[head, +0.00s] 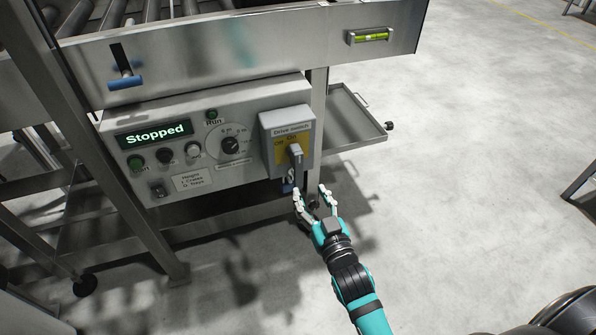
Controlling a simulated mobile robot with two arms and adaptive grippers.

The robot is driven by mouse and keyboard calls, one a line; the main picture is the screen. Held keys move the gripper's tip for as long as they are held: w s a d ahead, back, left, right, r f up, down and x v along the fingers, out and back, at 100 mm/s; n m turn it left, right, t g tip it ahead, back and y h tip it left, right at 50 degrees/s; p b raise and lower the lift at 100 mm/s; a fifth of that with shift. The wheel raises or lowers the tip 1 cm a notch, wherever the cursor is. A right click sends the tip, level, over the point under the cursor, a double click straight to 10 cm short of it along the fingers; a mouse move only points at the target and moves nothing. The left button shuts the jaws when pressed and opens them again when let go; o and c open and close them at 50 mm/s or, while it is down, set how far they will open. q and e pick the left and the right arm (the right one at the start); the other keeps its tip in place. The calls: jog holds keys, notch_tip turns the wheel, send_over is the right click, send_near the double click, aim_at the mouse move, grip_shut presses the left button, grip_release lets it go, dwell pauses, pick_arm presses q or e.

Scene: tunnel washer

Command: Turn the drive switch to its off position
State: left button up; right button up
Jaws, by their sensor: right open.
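The drive switch (296,156) is a grey lever handle on a yellow plate, in a raised grey box (268,128) at the right end of the control panel. The plate carries the words Off, at left, and On, at right. The handle stands near the On word, its lower end hanging down over the plate. My right gripper (312,192) is open and empty just below the switch box, its fingers pointing up toward the panel and apart from the handle. A small blue-and-metal item, perhaps a padlock (288,187), hangs below the box, partly behind the fingers. My left gripper does not show.
The control panel (230,175) has a lit display reading Stopped (154,134), several buttons and a black dial (231,145). A blue-handled lever (125,82) and a spirit level (369,36) are above. A tray (350,118) juts out at right. Open floor lies right.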

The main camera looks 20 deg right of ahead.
aim_at(300, 173)
jog(key=w+b, duration=0.1)
jog(key=w, duration=0.8)
jog(key=shift+w+a, duration=0.15)
jog(key=shift+w, duration=0.1)
jog(key=shift+c, duration=0.4)
grip_shut()
